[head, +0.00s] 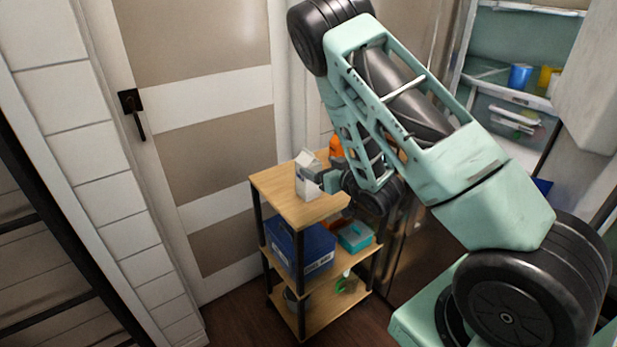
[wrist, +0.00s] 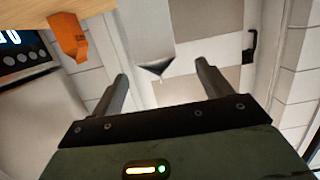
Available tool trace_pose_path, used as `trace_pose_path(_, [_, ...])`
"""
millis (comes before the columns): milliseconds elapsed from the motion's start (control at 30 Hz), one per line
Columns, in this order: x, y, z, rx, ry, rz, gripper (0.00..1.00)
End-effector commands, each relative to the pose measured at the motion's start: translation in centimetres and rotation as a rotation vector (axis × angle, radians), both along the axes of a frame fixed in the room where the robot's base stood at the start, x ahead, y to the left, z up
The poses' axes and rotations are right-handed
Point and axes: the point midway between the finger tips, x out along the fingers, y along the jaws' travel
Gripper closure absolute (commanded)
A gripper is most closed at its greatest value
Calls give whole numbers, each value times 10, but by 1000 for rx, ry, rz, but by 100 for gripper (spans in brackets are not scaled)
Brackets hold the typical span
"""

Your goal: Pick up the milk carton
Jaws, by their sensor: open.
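The milk carton (head: 307,180) is white with a gabled top and stands upright on the top shelf of a wooden rack. My gripper (head: 324,180) is close to its right side in the head view, and my arm hides part of the shelf behind it. In the wrist view, which looks upside down, my gripper (wrist: 161,71) has its two fingers spread with nothing held. The carton's pale top (wrist: 146,42) with a dark triangular fold shows ahead, between the fingertips. I cannot tell whether the fingers touch it.
The rack's top shelf (head: 277,187) also bears an orange bottle (head: 336,146), seen in the wrist view (wrist: 69,36) off to the left. Lower shelves hold a blue box (head: 300,247) and a teal container (head: 355,236). A door (head: 215,150) stands behind; an open fridge (head: 505,75) is at right.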

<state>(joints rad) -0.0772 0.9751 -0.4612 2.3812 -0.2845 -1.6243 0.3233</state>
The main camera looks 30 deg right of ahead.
Motion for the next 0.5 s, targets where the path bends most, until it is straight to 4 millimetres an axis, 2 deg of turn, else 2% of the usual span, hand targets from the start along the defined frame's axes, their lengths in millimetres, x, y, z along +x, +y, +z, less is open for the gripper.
trace_pose_path(100, [13,0,-2,-1,0,0,22])
trace_pose_path(267, [22,0,-5,0,1,0,22])
trace_pose_path(500, [53,-1,-16,-1,0,2,22])
